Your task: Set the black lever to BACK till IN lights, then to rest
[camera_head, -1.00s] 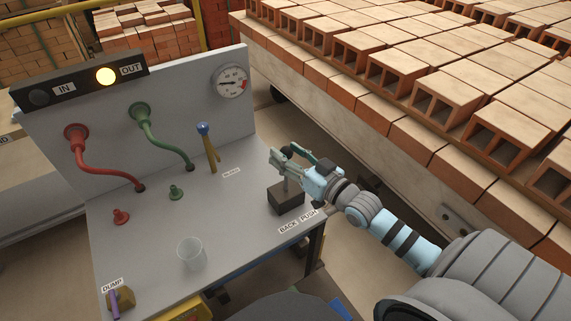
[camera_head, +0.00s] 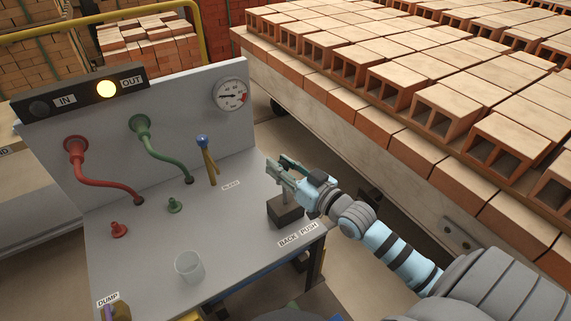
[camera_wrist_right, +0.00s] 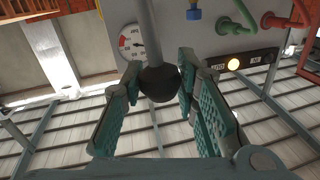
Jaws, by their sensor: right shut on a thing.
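The black lever rises from a dark block (camera_head: 285,212) at the right front of the grey panel table, beside the BACK and PUSH labels (camera_head: 298,235). My right gripper (camera_head: 279,170) is shut at the lever's top and hides its knob in the head view. In the right wrist view the black knob (camera_wrist_right: 159,82) sits between the two green finger pads, with the grey rod (camera_wrist_right: 147,32) running from it. The OUT lamp (camera_head: 106,89) glows yellow; the IN lamp (camera_head: 39,109) is dark. My left gripper is not in view.
A gauge (camera_head: 231,94) and red (camera_head: 100,177) and green (camera_head: 160,150) pipes are on the panel. A clear cup (camera_head: 189,267) stands at the front. A brick-laden cart (camera_head: 340,110) lies close to the right.

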